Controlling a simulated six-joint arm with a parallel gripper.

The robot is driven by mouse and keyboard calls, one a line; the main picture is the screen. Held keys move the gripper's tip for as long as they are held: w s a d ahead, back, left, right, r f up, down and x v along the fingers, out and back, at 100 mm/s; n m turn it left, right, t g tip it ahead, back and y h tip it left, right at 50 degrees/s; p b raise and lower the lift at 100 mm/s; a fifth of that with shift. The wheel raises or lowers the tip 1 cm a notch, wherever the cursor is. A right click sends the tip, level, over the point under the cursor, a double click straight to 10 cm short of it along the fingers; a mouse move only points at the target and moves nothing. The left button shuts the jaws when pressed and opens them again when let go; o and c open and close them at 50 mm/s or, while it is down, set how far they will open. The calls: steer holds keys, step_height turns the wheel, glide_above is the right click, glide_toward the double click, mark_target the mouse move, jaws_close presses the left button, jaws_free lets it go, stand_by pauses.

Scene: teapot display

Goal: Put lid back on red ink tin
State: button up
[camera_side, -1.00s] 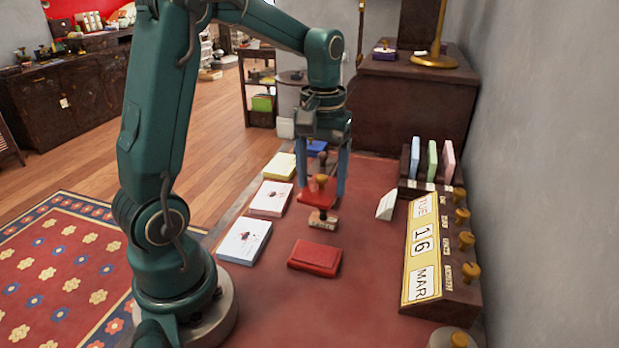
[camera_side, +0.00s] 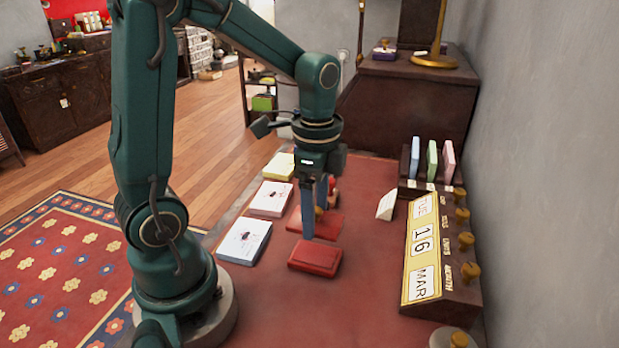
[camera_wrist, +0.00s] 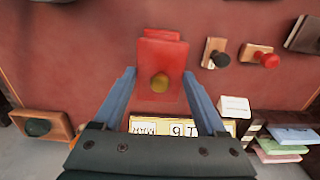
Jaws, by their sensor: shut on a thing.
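My gripper (camera_side: 315,215) is shut on the red lid (camera_side: 328,226) and holds it over the desk. In the wrist view my gripper (camera_wrist: 158,76) has a blue finger at each side of the lid (camera_wrist: 160,54), and its brass knob (camera_wrist: 160,83) stands between them. The red ink tin (camera_side: 315,260) lies on the desk, just in front of and lower than the lid in the side view. In the wrist view a red edge, likely the tin (camera_wrist: 163,34), shows past the lid. The gap between lid and tin is hard to judge.
White pads (camera_side: 243,242) and a yellow pad (camera_side: 279,167) line the left. A calendar stand (camera_side: 422,250) with several brass-knobbed stamps stands at the right. Wooden stamps with a black handle (camera_wrist: 220,58) and a red handle (camera_wrist: 268,60) stand near the gripper.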

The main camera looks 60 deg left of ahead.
mark_target(315, 253)
steer(key=shift+f, duration=3.05)
steer(key=shift+f, duration=0.2)
steer(key=o, duration=1.3)
steer(key=shift+r, duration=0.1)
steer(key=shift+r, duration=3.45)
